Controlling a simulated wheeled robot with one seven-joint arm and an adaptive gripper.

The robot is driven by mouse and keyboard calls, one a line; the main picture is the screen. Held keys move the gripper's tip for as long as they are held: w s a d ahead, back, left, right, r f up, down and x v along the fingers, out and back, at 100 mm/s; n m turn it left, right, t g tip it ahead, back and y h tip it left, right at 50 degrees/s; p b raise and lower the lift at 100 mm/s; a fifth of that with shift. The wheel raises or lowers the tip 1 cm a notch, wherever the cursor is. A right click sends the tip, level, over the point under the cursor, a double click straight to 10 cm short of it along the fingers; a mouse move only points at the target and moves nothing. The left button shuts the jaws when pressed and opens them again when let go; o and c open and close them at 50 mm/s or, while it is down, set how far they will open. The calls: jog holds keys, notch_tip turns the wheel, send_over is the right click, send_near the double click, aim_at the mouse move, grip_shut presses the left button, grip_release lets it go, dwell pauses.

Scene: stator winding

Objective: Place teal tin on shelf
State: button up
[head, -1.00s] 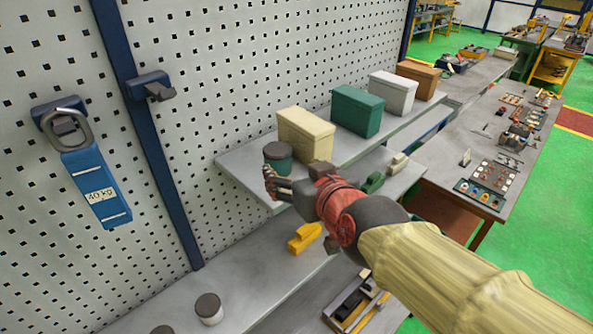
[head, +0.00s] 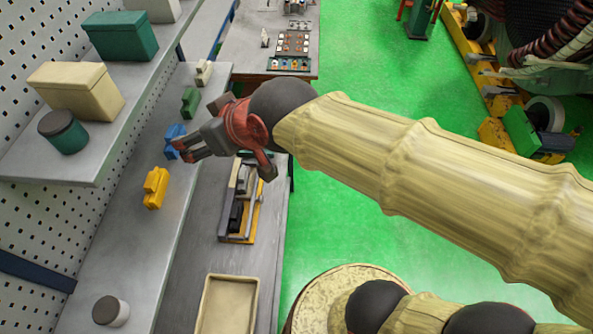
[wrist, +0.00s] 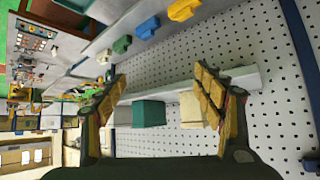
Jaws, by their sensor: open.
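The teal tin (head: 67,138), round with a dark lid, stands upright on the upper shelf (head: 78,171), near its front end and in front of the cream box (head: 80,95). My gripper (head: 183,148) is open and empty, to the right of the tin and clear of the shelf edge. In the wrist view my open fingers (wrist: 160,82) have nothing between them that they touch. I cannot make out the tin in the wrist view.
A teal box (head: 120,40) stands behind the cream box. The lower shelf holds a yellow block (head: 156,188), a blue block (head: 174,138), a green block (head: 190,101) and a white tin (head: 117,313). Pegboard backs the shelves.

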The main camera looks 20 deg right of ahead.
jog(key=s+d+f+m+g+h, duration=0.1)
jog(key=s+d+f+m+h, duration=0.1)
jog(key=s+d+f, duration=0.2)
jog(key=s+d+f+m+g+h, duration=0.2)
jog(key=s+d+f, duration=0.1)
jog(key=s+d, duration=0.6)
jog(key=d, duration=0.4)
jog(key=shift+d+f+m, duration=0.15)
jog(key=shift+f+m, duration=0.2)
jog(key=shift+m, duration=0.05)
jog(key=shift+f, duration=0.1)
notch_tip(320, 180, down, 35)
jog(key=b, duration=3.5)
jog(key=shift+r, duration=0.2)
jog(key=shift+w, duration=0.1)
jog(key=shift+c, duration=0.3)
